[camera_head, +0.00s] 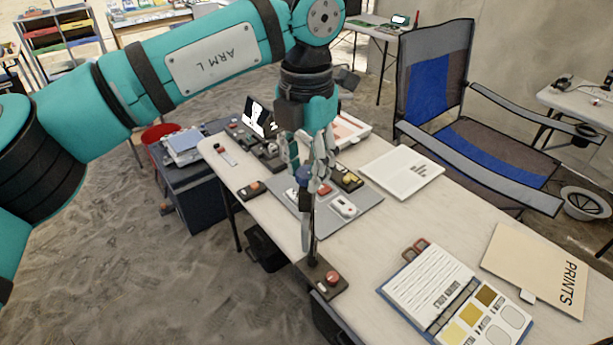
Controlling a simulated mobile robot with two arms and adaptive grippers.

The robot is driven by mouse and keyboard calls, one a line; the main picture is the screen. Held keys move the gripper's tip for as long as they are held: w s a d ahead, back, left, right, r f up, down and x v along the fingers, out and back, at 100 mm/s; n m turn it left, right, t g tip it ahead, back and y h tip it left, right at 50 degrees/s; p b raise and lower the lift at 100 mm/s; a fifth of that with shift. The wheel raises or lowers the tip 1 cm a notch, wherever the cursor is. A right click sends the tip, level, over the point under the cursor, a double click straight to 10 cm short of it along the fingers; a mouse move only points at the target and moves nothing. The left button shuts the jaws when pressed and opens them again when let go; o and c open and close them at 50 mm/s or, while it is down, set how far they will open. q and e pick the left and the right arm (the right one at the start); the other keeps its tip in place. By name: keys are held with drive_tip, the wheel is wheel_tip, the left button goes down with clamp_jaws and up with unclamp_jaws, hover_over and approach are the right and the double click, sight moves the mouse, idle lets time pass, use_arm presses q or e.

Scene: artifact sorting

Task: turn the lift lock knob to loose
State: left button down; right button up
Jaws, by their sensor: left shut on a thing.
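My left gripper (313,182) comes down from above over the front part of the table. Its fingers are shut around a small dark blue piece (304,174), which appears to be the lift lock knob. The fingers hide most of it, and I cannot read its setting. Just below is a thin upright post (313,225), rising from a dark base (327,287) with a red button (332,278) at the table's near edge. My right gripper is not in view.
A grey mat (368,200) with small devices lies behind the post on the white table (375,236). A white tablet (402,172), an open chart book (442,287) and a PRINTS folder (530,262) lie to the right. A folding chair (478,142) stands behind.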

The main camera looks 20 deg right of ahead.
sight(307, 171)
use_arm(q)
drive_tip(key=n+b, duration=0.1)
drive_tip(key=n, duration=0.1)
drive_tip(key=shift+f+n, duration=0.1)
drive_tip(key=shift+n, duration=0.3)
drive_tip(key=shift+n+b, duration=1)
drive_tip(key=shift+n, duration=0.5)
drive_tip(key=c, duration=0.9)
unclamp_jaws()
drive_tip(key=shift+c, duration=0.2)
drive_tip(key=shift+r, duration=0.25)
wheel_tip(307, 171, up, 12)
drive_tip(key=shift+f, duration=0.15)
